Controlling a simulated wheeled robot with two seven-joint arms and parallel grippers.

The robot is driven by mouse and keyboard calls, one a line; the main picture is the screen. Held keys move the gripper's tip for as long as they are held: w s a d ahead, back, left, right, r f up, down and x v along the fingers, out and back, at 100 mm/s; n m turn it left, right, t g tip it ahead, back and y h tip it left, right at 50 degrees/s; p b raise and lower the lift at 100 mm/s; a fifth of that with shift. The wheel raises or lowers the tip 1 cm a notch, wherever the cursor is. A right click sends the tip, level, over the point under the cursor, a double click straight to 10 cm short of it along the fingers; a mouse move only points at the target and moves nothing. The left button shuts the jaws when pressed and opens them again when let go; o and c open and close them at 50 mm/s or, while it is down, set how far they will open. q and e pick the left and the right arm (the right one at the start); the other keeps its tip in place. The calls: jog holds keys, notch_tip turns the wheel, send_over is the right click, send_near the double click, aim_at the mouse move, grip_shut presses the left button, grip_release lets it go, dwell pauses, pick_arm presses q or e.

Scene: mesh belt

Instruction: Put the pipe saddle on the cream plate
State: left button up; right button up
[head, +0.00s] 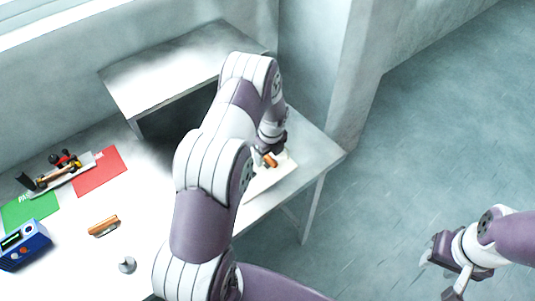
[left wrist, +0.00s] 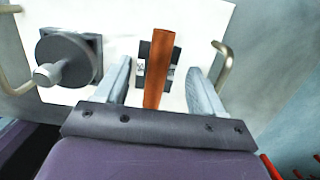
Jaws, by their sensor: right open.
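The cream plate (head: 276,178) is at the table's right end, partly hidden by my left arm; in the left wrist view its pale surface (left wrist: 195,20) has a brass handle at each side. My left gripper (head: 266,163) is over it. Its fingers (left wrist: 162,90) are apart, on either side of an orange-brown upright piece (left wrist: 160,65) with a black block (left wrist: 146,52) behind it. Gaps show on both sides of that piece. I cannot tell for sure which item is the pipe saddle; a small grey piece (head: 127,265) lies at the table's front. My right gripper (head: 440,275) is open and empty, off the table.
A black round part with a knob (left wrist: 68,60) is on the plate. A blue device (head: 24,246), an orange-brown item (head: 104,225), a green mat (head: 30,211), a red mat (head: 101,172) and a loaded tray (head: 85,165) are at the left. A raised shelf (head: 180,65) stands behind.

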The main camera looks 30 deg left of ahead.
aim_at(270, 159)
pick_arm(q)
jog(key=shift+s+f, duration=0.3)
jog(key=shift+f, duration=0.05)
jog(key=shift+s+f, duration=0.1)
jog(key=shift+s, duration=0.15)
jog(key=shift+r, duration=0.25)
jog(key=shift+w+r, duration=0.15)
jog(key=shift+r, duration=0.15)
notch_tip(270, 159, up, 12)
jog(key=d+b, duration=0.1)
jog(key=b, duration=0.1)
jog(key=s+d+r+n, duration=0.1)
jog(key=s+d+n, duration=0.2)
jog(key=s+n, duration=0.3)
jog(key=s+d+r+n, duration=0.2)
jog(key=s+d+n, duration=0.2)
jog(key=s+n, duration=0.3)
jog(key=s+d+r+n+h, duration=0.1)
jog(key=s+d+n, duration=0.2)
jog(key=s+n, duration=0.3)
jog(key=n, duration=0.3)
jog(key=shift+s+d+r+t, duration=0.15)
jog(key=shift+d+r+t, duration=0.25)
